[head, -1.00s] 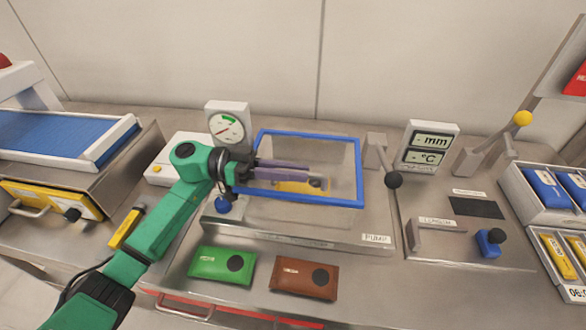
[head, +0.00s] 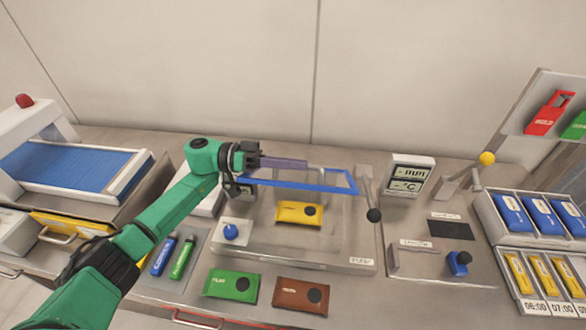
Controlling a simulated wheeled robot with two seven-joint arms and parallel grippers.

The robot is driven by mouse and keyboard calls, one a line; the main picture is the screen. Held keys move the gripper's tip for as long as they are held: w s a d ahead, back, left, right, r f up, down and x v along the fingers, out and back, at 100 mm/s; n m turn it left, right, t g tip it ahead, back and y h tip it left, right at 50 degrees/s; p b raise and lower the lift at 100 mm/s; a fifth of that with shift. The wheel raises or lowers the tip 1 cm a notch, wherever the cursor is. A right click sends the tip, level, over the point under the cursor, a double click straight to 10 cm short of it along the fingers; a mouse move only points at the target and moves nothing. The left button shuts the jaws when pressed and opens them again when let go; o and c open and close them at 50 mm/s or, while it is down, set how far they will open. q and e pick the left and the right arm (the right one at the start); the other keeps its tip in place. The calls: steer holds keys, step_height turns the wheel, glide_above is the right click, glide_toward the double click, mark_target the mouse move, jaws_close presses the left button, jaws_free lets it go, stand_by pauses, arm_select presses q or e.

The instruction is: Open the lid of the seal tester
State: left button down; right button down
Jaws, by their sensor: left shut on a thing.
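The seal tester (head: 310,258) stands in the middle of the bench. Its clear lid with a blue frame (head: 300,186) is raised at a tilt above the chamber, its front edge well up off the base. A yellow pouch (head: 299,214) lies in the uncovered chamber. My left gripper (head: 308,166) reaches in from the left at the lid and is shut on it. The exact grip point at the fingertips is hard to make out. My right gripper is out of view.
A black-knobbed lever (head: 373,214) stands right of the chamber, a blue knob (head: 231,231) at its front left. Green (head: 231,284) and brown (head: 300,293) pouches lie in front. A display (head: 409,174) and yellow-knobbed lever (head: 486,160) stand to the right.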

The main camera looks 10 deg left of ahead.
arm_select(q)
steer(key=shift+w+r, duration=0.15)
steer(key=c, duration=0.8)
jaws_free()
steer(key=shift+c, duration=0.2)
steer(key=shift+a, duration=0.3)
steer(key=a+b, duration=0.6)
steer(key=a, duration=0.8)
